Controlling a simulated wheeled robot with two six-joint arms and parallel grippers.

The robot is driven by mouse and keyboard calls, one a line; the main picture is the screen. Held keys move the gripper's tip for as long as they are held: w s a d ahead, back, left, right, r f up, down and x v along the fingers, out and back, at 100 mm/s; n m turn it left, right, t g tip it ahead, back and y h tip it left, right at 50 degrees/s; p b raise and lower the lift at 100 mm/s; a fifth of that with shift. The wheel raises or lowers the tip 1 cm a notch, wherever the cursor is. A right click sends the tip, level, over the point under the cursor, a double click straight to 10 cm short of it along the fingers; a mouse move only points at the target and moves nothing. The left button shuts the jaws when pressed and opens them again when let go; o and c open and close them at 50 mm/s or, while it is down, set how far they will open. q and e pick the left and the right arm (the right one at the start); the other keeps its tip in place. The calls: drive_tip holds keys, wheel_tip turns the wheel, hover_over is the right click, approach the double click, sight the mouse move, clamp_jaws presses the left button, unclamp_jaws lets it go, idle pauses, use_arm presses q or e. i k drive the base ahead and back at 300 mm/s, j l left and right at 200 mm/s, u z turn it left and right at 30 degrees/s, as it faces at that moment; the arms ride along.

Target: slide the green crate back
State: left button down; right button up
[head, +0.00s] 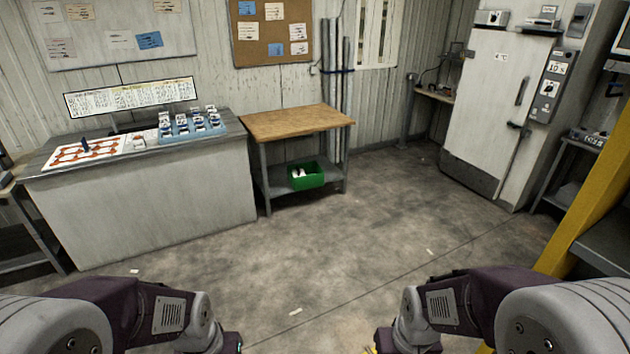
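The green crate (315,180) sits on the lower shelf (278,186) of a small wooden-topped table, across the room from me. It holds some white items and stands at the shelf's right part, close to the front edge. My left arm comes in at the bottom left and my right arm at the bottom right. Both arms end at the bottom edge, far from the crate. The gripper fingers are cut off or too little visible to read.
The wooden table (297,122) has a bare top. A white counter (150,215) with a blue tray (190,133) stands left of it. A white cold-room door (490,110) is at the right, near a yellow post (592,205). The floor (340,260) between is open, with small scraps.

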sight(314, 177)
drive_tip(key=i+z, duration=0.15)
drive_tip(key=i, duration=4.35)
drive_tip(key=i+j+z, duration=0.15)
drive_tip(key=i, duration=0.65)
